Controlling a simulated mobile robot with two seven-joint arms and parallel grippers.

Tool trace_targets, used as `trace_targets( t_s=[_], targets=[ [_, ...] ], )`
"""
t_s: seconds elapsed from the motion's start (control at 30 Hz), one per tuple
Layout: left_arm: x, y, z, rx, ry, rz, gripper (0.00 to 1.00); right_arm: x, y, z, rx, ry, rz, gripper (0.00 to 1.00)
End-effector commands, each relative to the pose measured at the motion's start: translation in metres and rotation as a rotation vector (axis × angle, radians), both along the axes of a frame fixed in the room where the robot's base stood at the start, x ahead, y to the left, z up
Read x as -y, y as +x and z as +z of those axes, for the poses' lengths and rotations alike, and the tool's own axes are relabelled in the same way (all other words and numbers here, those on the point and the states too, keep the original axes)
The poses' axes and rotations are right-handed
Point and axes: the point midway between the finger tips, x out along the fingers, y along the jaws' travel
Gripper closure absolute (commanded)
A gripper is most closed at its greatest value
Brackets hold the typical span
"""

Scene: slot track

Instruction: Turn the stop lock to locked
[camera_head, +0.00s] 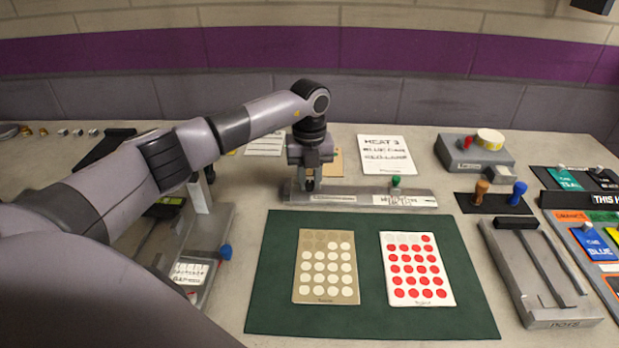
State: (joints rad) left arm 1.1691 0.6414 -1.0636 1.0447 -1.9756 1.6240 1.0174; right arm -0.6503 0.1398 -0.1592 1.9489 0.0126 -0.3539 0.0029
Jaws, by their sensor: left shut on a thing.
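A long grey bar (346,196) with white label strips lies behind the green mat. A green knob (396,181) stands upright on its right half. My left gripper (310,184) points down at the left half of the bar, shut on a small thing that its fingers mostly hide. I cannot make out which part is the stop lock or how it is turned, as the label writing is too small to read surely. My right gripper is not in view.
The green mat (372,271) holds a tan dot card (325,299) and a red dot card (393,238). A grey slotted track (503,262) lies at right, near orange and blue knobs (518,188). A grey box (452,150) stands behind. My left arm covers much of the left side.

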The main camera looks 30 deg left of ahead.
Motion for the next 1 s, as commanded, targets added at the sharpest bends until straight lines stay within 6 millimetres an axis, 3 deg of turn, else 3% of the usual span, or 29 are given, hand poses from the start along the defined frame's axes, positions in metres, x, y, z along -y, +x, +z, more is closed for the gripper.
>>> trace_targets(
  t_s=[1.0],
  targets=[
    [-0.0005, 0.0005, 0.0011, 0.002, -0.001, -0.949, 1.00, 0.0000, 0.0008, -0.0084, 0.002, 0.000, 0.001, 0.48]
  ],
)
